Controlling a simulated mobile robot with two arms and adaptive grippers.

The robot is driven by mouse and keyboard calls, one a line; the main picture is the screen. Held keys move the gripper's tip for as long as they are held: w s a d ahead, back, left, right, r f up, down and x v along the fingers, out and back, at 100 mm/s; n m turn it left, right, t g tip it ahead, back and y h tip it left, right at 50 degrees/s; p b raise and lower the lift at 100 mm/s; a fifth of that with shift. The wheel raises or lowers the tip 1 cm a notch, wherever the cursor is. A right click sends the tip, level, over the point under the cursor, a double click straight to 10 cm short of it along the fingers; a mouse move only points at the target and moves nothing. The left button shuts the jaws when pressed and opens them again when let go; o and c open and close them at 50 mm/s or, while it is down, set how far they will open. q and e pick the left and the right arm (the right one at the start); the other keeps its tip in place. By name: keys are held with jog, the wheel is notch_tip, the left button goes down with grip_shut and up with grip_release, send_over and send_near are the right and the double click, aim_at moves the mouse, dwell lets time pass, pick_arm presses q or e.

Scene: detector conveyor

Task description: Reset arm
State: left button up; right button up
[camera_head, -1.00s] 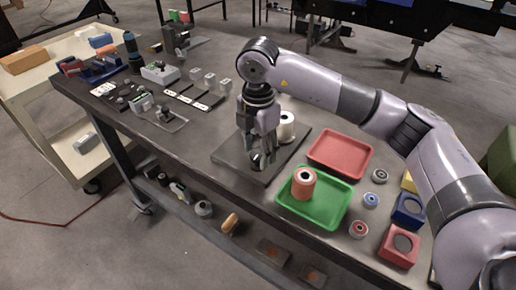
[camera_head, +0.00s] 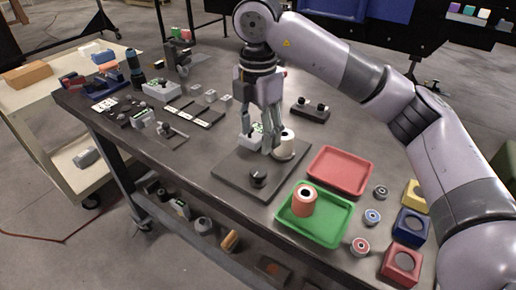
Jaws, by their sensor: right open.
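My right arm comes in from the right. My right gripper (camera_head: 268,147) points down over the back part of a dark flat plate (camera_head: 230,170) on the bench and is open. Its fingers overlap the left side of a white spool (camera_head: 286,146) in the picture; I cannot tell whether they touch it. A black knob (camera_head: 257,178) stands on the front part of the plate, clear of the gripper. A small white device (camera_head: 247,140) is partly hidden behind the fingers. My left gripper does not show.
A green tray (camera_head: 335,232) holding an orange spool (camera_head: 304,200) and an empty red tray (camera_head: 340,170) lie to the right. Small spools and coloured blocks (camera_head: 402,262) sit near the right end. A black two-knob device (camera_head: 311,109) stands behind. Meters and parts fill the bench's left.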

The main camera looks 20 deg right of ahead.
jog(key=shift+r, duration=0.75)
jog(key=shift+r, duration=0.1)
